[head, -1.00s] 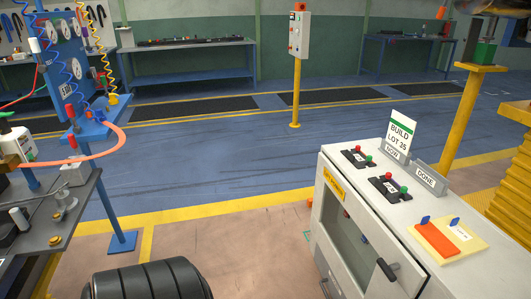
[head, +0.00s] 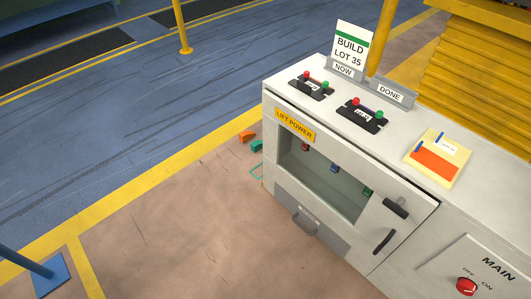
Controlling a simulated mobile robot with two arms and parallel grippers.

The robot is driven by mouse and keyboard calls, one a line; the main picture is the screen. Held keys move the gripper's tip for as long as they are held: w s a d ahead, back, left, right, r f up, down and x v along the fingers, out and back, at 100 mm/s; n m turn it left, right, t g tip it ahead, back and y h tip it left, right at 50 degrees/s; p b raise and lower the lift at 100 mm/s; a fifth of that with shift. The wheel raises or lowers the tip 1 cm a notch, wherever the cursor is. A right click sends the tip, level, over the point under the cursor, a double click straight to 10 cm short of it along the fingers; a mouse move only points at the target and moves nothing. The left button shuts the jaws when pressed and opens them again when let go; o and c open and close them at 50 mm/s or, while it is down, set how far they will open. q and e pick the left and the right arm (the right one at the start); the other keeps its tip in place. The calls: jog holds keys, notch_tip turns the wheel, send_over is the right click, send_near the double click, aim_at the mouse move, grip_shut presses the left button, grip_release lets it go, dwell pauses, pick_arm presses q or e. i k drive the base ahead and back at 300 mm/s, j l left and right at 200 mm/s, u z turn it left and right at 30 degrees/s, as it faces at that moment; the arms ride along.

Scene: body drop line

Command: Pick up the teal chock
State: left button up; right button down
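The teal chock (head: 257,146) is a small block on the tan floor, just left of the grey cabinet's far left corner. The cabinet partly hides it on its right side. An orange chock (head: 247,137) lies right beside it, a little farther away. A teal outline (head: 256,171) is marked on the floor nearer to me, and no chock shows inside it. Neither of my grippers is in view.
The grey cabinet (head: 340,240) labelled LIFT POWER fills the right side, with controls, a BUILD LOT 35 sign (head: 350,48) and an orange card on top. A blue post foot (head: 38,278) stands at lower left. The tan floor between is clear.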

aim_at(257, 145)
jog(key=i+j, duration=0.3)
jog(key=j, duration=0.2)
jog(key=i+j+u, duration=0.25)
jog(key=i+u, duration=0.15)
jog(key=i+j+u, duration=0.1)
jog(key=i+u, duration=0.75)
jog(key=i+z, duration=0.2)
jog(key=i, duration=0.4)
jog(key=i+j+z, duration=0.25)
jog(key=i, duration=0.35)
jog(key=i+z, duration=0.15)
jog(key=z, duration=0.25)
jog(key=i+z, duration=0.2)
jog(key=z, duration=0.2)
jog(key=i+j+z, duration=0.15)
jog(key=z, duration=0.3)
jog(key=i+j+z, duration=0.1)
jog(key=z, duration=0.3)
jog(key=i+j+z, duration=0.1)
jog(key=j+z, duration=0.3)
jog(key=l, duration=0.1)
